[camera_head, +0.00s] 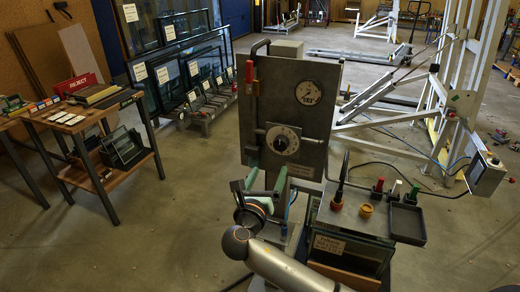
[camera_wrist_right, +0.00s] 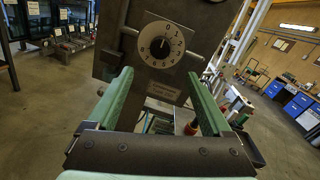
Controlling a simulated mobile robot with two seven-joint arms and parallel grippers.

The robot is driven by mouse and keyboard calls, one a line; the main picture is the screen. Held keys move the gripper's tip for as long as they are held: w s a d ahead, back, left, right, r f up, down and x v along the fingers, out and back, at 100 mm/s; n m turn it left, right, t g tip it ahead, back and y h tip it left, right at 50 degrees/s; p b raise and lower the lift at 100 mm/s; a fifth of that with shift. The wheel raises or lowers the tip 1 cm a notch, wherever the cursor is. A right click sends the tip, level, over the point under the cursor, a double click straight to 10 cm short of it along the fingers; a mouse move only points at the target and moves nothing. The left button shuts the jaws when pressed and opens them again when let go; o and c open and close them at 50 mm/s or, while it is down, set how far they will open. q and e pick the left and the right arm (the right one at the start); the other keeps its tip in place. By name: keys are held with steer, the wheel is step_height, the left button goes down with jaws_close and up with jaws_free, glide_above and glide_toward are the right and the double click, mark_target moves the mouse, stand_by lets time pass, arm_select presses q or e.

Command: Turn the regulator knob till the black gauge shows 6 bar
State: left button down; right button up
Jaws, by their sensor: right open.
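The regulator knob (camera_head: 283,141) is a dark round knob on a white numbered dial, low on the front of an upright grey panel (camera_head: 262,95). It also shows at the top middle of the right wrist view (camera_wrist_right: 160,47). The gauge (camera_head: 309,92) is a round, pale-faced dial with a dark rim, above and right of the knob; its reading is too small to tell. My right gripper (camera_head: 266,182) has green fingers, open and empty, just below the knob in the head view. In the right wrist view its fingers (camera_wrist_right: 159,77) point towards the panel, apart from the knob. My left gripper is not in view.
A red-handled lever (camera_head: 249,72) stands at the panel's left edge. A wooden bench (camera_head: 85,125) stands at the left. The floor between is clear.

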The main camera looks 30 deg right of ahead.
mark_target(280, 148)
steer(key=x, duration=1.2)
steer(key=shift+d+f, duration=0.1)
steer(key=shift+d, duration=0.05)
jaws_close()
stand_by(0.4)
